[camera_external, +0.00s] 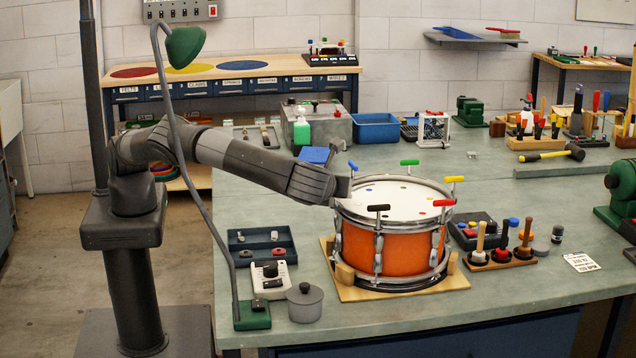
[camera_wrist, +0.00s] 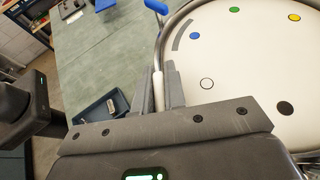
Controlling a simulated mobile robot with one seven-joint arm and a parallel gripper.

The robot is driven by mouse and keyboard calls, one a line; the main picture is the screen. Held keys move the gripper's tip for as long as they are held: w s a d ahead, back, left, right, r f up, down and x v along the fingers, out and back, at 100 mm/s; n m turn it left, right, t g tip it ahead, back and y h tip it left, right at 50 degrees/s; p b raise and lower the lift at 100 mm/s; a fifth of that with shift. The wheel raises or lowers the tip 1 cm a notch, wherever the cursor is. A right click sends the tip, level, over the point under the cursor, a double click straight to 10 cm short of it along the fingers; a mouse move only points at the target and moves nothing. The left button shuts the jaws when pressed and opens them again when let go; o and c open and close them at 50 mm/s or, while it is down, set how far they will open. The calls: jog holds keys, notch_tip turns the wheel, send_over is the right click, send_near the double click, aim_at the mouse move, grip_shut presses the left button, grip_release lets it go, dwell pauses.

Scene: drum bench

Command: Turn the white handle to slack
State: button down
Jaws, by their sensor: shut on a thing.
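The orange drum (camera_external: 390,252) with a white head stands on a wooden base (camera_external: 350,290) on the bench. Coloured T-handles stand around its rim. My gripper (camera_external: 345,187) is at the drum's left rim. In the wrist view my gripper (camera_wrist: 166,88) is shut on the white handle (camera_wrist: 158,92), which shows as a pale upright bar at the fingers. A white dot (camera_wrist: 207,84) on the head lies near it. In the external view the white handle is hidden behind my gripper. Any slack marking is not readable.
Neighbouring handles are blue (camera_external: 353,166), black (camera_external: 378,208), red (camera_external: 444,203), yellow (camera_external: 453,179) and green (camera_external: 409,162). A dark tray (camera_external: 262,256), a small white device (camera_external: 270,280) and a grey pot (camera_external: 305,302) stand left of the drum. The lamp arm (camera_external: 205,205) rises nearby.

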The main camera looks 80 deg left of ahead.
jog(key=shift+w+a+f+n, duration=0.1)
jog(key=shift+a+f+n, duration=0.1)
jog(key=shift+n, duration=0.1)
dwell(0.4)
jog(key=c, duration=1.5)
grip_release()
jog(key=shift+d+r, duration=0.1)
jog(key=r, duration=0.4)
jog(key=shift+s+d+r, duration=0.15)
jog(key=shift+s+r, duration=0.15)
jog(key=shift+s, duration=0.1)
jog(key=s+d+r, duration=0.1)
jog(key=s+r, duration=0.1)
jog(key=s, duration=0.1)
jog(key=s+d+r, duration=0.1)
jog(key=s+r, duration=0.1)
jog(key=s, duration=0.1)
jog(key=s+d+r, duration=0.2)
jog(key=s, duration=0.2)
jog(key=shift+s+r, duration=0.1)
jog(key=shift+r, duration=0.05)
jog(key=shift+a+g, duration=0.1)
jog(key=shift+g, duration=0.2)
